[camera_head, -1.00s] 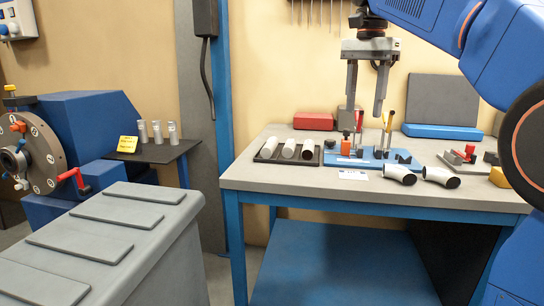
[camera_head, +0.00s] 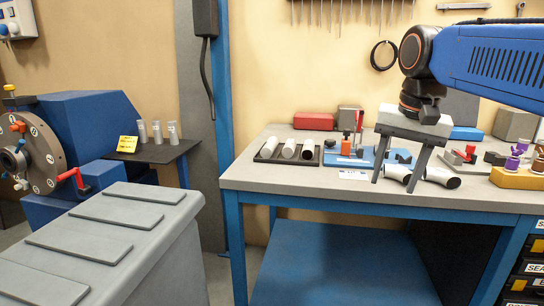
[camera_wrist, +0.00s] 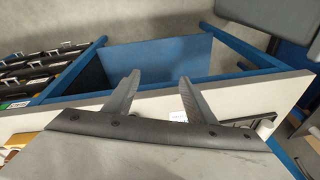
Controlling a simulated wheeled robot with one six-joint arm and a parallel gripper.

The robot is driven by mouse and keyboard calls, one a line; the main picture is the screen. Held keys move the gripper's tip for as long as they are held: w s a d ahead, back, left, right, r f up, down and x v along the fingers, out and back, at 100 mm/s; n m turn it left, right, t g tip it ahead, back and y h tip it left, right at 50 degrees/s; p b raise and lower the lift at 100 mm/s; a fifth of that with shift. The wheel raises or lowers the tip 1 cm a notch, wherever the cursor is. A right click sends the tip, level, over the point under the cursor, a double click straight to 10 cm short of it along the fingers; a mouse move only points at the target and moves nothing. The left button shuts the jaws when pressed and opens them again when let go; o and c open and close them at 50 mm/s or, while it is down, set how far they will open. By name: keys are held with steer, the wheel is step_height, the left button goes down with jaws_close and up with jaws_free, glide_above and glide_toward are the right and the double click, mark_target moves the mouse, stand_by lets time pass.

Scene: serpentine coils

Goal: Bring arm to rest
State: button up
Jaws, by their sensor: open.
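My gripper (camera_head: 395,168) is open and empty. In the head view it hangs from my blue arm in front of the workbench (camera_head: 300,182), with its fingers apart and tilted a little down to the left. The fingers overlap the silver elbow pipes (camera_head: 443,177) in the picture; I see no contact. In the wrist view the two fingers (camera_wrist: 158,92) are spread with nothing between them, and the bench's blue frame and lower shelf (camera_wrist: 160,62) show beyond.
A black tray (camera_head: 258,158) of white cylinders stands at the bench's left. A grey cabinet (camera_head: 110,245) and a blue machine (camera_head: 80,125) stand left. Drawers (camera_head: 530,268) are at the right.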

steer(key=s+d+f+n+t, duration=0.1)
steer(key=s+f+n, duration=0.1)
steer(key=s+f, duration=0.6)
steer(key=s+d+f+n+t, duration=0.1)
steer(key=s+f+n, duration=0.2)
steer(key=s+f, duration=0.4)
step_height(320, 180, down, 9)
steer(key=shift+s+d+r, duration=0.1)
steer(key=shift+s+d, duration=0.2)
steer(key=shift+s, duration=0.05)
